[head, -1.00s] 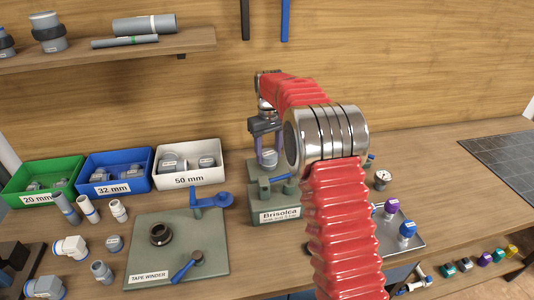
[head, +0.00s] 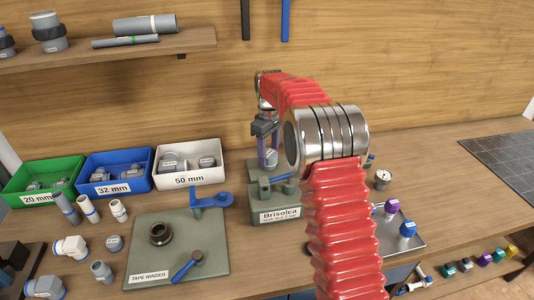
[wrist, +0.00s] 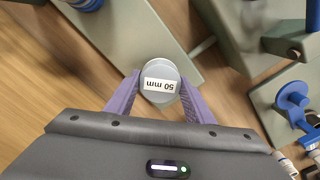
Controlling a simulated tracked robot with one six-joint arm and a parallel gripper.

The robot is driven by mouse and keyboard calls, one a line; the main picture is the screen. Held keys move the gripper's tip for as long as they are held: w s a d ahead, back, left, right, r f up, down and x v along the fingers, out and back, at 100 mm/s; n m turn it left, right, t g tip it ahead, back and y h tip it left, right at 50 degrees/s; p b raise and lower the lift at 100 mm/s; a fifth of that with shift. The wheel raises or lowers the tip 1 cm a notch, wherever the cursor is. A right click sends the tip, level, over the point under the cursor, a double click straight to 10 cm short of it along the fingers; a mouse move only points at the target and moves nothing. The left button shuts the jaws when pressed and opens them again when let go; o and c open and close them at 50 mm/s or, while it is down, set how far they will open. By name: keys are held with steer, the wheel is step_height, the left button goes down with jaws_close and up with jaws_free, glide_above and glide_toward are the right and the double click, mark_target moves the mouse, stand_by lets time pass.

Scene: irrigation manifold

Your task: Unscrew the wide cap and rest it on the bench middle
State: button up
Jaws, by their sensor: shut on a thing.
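The wide cap is a grey round cap with a white "50 mm" label; in the wrist view the cap (wrist: 160,82) sits between the two purple fingers. My gripper (wrist: 158,98) is shut on its sides. In the head view my gripper (head: 268,148) points down over the green Brisolca fixture (head: 277,215), with the cap (head: 271,157) at its fingertips. What lies under the cap is hidden, so I cannot tell whether it is still on a thread.
A green tape winder plate (head: 207,262) with a dark ring and blue-handled crank lies left of the fixture. Blue (head: 118,187), green and white bins (head: 190,177) stand behind. Loose fittings crowd the left. A gauge (head: 382,178) and valves stand right.

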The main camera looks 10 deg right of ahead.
steer(key=shift+n, duration=0.4)
steer(key=n, duration=0.4)
steer(key=shift+d, duration=0.1)
steer(key=shift+n, duration=0.3)
steer(key=n, duration=0.4)
steer(key=shift+s+n, duration=0.1)
steer(key=shift+n, duration=0.2)
steer(key=shift+d, duration=0.1)
stand_by(0.4)
steer(key=shift+f+n, duration=0.1)
steer(key=shift+n, duration=2.2)
